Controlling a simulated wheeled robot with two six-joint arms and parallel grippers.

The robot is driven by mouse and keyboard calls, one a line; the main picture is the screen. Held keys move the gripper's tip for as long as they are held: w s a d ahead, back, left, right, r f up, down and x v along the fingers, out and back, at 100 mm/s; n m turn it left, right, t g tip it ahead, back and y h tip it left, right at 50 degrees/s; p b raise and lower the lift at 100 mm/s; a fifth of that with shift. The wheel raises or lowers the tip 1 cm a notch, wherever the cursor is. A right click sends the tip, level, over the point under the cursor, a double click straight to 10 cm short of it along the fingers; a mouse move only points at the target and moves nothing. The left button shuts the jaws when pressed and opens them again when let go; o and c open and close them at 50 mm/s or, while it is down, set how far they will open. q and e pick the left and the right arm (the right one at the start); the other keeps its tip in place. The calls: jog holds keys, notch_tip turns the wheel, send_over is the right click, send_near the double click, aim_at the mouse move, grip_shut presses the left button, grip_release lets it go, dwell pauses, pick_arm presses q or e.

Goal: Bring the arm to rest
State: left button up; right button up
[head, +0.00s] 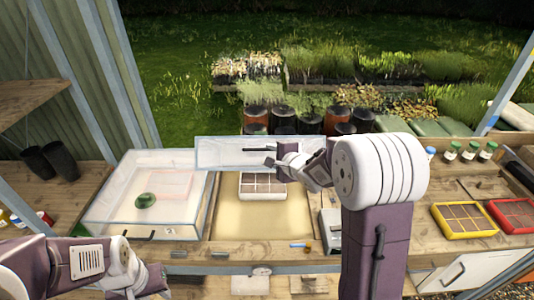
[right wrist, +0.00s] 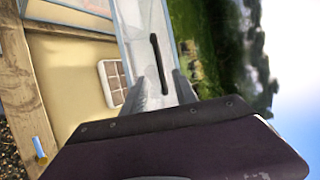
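My right arm comes in from the lower right and reaches back to the left in the head view. Its gripper (head: 268,162) is beside the dark handle (head: 257,149) of a clear raised lid (head: 218,155). The right wrist view shows its two fingers (right wrist: 160,92) spread apart with nothing gripped between them. The lid handle also shows there (right wrist: 160,62), beyond the fingertips and apart from them. My left arm lies folded at the lower left of the head view. Its fingertips are not distinguishable.
A white cell tray (head: 262,188) sits in the sandy bed below the lid. A closed clear-lidded box (head: 110,215) stands left of it. Yellow (head: 465,220) and red (head: 514,215) trays are at the right. Dark pots (head: 283,118) stand behind the bench.

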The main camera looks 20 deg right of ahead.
jog(key=shift+w, duration=0.1)
dwell(0.3)
jog(key=s+a+f+n+g+h+b, duration=0.1)
jog(key=s+f+n+g+b, duration=0.25)
jog(key=s+f+b, duration=0.5)
jog(key=s+a+f+n+g+h+b, duration=0.15)
jog(key=s+f+n+b, duration=0.35)
jog(key=f, duration=0.6)
jog(key=s+f+n+g, duration=0.2)
jog(key=s+n+g, duration=0.1)
jog(key=s+n, duration=0.2)
jog(key=s+f+n+g+p, duration=0.1)
jog(key=s+f+n+g, duration=0.2)
jog(key=s, duration=0.6)
jog(key=shift+s+a+n+y+p, duration=0.15)
jog(key=shift+s+n+y+p, duration=0.2)
jog(key=shift+n, duration=0.6)
